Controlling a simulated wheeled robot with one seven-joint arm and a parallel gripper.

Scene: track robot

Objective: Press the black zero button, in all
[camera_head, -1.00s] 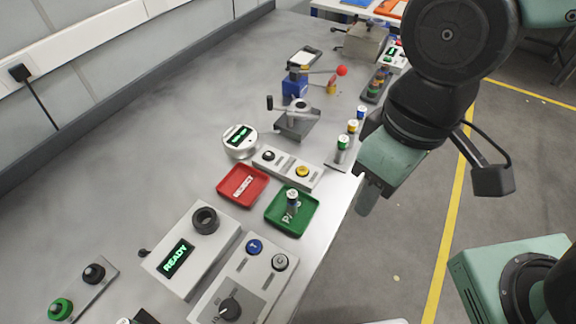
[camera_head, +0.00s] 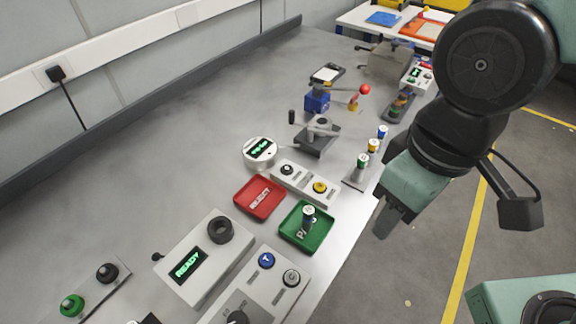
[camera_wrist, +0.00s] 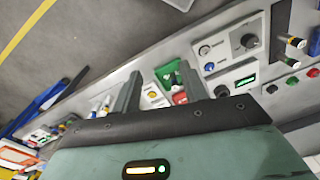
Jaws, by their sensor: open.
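A black button (camera_head: 286,169) sits at the left end of a light two-button box (camera_head: 303,181) on the bench in the head view. A yellow button (camera_head: 320,187) is at its other end. Another black button (camera_head: 107,272) stands beside a green button (camera_head: 72,305) at the lower left. No zero label is readable on either black button. A round gauge (camera_head: 260,152) with a lit green display is just behind the two-button box. My gripper (camera_head: 387,221) hangs right of the bench's front edge, apart from every button. Its two fingers show open and empty in the wrist view (camera_wrist: 160,88).
A red tray (camera_head: 258,197) and a green tray (camera_head: 306,229) holding a small cylinder lie in front of the box. A clamp-like fixture (camera_head: 317,135) and several upright cylinders (camera_head: 362,161) stand nearby. A READY box (camera_head: 205,256) is nearer. Bare bench lies to the left.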

